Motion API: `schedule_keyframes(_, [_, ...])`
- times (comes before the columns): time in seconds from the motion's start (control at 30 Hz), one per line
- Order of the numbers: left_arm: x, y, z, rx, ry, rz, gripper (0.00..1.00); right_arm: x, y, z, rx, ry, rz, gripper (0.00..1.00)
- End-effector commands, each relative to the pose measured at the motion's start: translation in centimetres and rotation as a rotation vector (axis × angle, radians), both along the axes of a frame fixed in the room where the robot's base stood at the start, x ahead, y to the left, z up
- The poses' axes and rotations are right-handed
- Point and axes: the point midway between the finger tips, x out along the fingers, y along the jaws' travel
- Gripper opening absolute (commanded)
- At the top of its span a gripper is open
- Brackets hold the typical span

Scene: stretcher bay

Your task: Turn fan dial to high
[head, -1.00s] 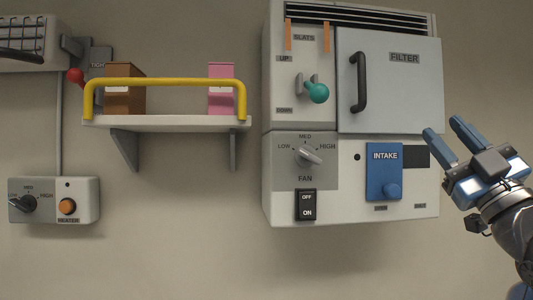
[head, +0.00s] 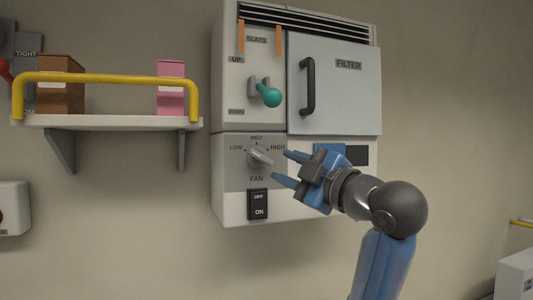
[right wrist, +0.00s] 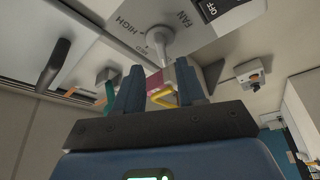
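The fan dial (head: 261,156) is a light grey knob with a raised grip bar on the grey fan panel (head: 236,175) of the white wall unit. LOW, MED and HIGH are printed around it. Its bar slants from upper left to lower right; I cannot tell which end is the pointer. My right gripper (head: 281,165) is open, its fingertips just right of the dial and apart from it. In the right wrist view the dial (right wrist: 176,40) shows just beyond the two spread fingers, with nothing between them. My left gripper is not in view.
Below the dial is a black OFF/ON switch (head: 258,204). A teal slats lever (head: 270,97) and a filter door with a black handle (head: 307,86) are above. The blue intake slide is partly hidden behind my right gripper. A shelf with a yellow rail (head: 105,78) is left.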

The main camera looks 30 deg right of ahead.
Motion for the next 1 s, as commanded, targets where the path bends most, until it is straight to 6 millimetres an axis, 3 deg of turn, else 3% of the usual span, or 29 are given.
schedule_keyframes(0.2, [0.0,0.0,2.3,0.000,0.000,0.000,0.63,3.6,0.5,1.0,0.003,0.003,0.003,0.39])
schedule_keyframes(0.4, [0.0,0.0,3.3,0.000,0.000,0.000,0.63,5.7,0.6,1.3,0.001,0.001,0.001,0.39])
schedule_keyframes(0.87, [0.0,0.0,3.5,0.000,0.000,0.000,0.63,6.5,0.7,1.2,0.000,0.000,-0.001,0.39])
schedule_keyframes(1.0, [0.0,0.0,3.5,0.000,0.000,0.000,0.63,6.5,0.7,1.3,0.000,0.000,-0.001,0.18])
